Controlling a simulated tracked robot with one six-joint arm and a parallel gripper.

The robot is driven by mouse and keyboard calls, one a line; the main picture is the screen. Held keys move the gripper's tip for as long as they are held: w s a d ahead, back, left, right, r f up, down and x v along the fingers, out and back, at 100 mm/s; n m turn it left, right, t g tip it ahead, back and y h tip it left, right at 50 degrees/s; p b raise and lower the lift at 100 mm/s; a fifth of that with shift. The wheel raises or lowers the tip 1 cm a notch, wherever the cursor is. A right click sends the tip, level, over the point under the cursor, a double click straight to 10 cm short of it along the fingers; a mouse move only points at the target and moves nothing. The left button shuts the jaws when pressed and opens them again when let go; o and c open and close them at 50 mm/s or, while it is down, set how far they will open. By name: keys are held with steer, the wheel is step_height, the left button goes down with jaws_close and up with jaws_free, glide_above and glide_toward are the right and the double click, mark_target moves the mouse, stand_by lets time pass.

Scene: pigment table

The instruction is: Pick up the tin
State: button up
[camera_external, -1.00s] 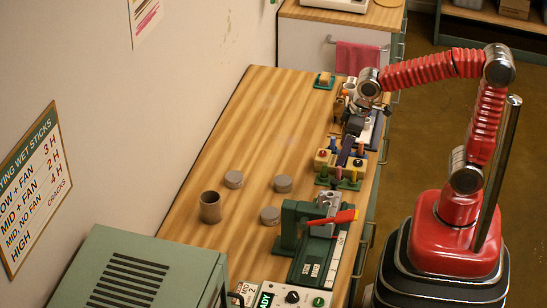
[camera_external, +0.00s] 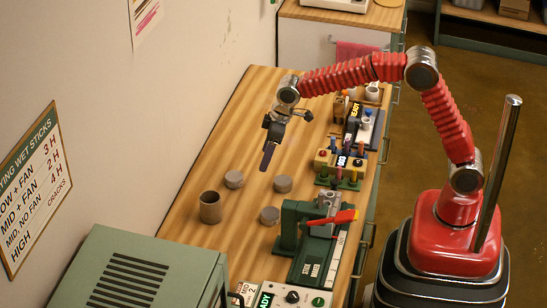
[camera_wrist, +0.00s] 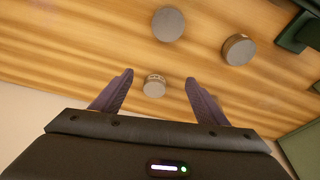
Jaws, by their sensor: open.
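Three low grey round tins stand on the wooden table: one at the left (camera_external: 234,180), one at the right (camera_external: 283,184) and one nearer the green press (camera_external: 270,215). I cannot tell which is the task's tin. The wrist view shows three grey round pieces: one at the top (camera_wrist: 168,24), one at the right (camera_wrist: 239,49) and a smaller one with marks on its side (camera_wrist: 154,87), framed between my fingers. My gripper (camera_external: 267,164) hangs above the table, fingers pointing down; its dark fingers also show in the wrist view (camera_wrist: 158,82), open and empty.
A taller brown-grey open cup (camera_external: 210,208) stands left of the tins. A green press with a red lever (camera_external: 318,232) stands to their right. Blocks and racks (camera_external: 340,163) line the right edge. A green cabinet (camera_external: 150,265) is in front. The table's far left half is clear.

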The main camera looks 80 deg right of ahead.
steer(key=w+r+t, duration=0.1)
steer(key=w+r, duration=0.3)
steer(key=shift+w+a+n, duration=0.25)
steer(key=shift+w+n, duration=0.05)
steer(key=shift+w, duration=0.05)
steer(key=shift+f, duration=0.15)
glide_above(235, 176)
steer(key=s, duration=0.2)
steer(key=shift+s+d+f, duration=0.1)
steer(key=shift+d+f, duration=0.05)
steer(key=shift+f, duration=1.8)
steer(key=shift+s+d+f, duration=0.1)
steer(key=shift+f, duration=1.85)
steer(key=shift+f, duration=0.1)
steer(key=shift+x, duration=2.5)
steer(key=shift+c, duration=0.3)
steer(key=c, duration=1.1)
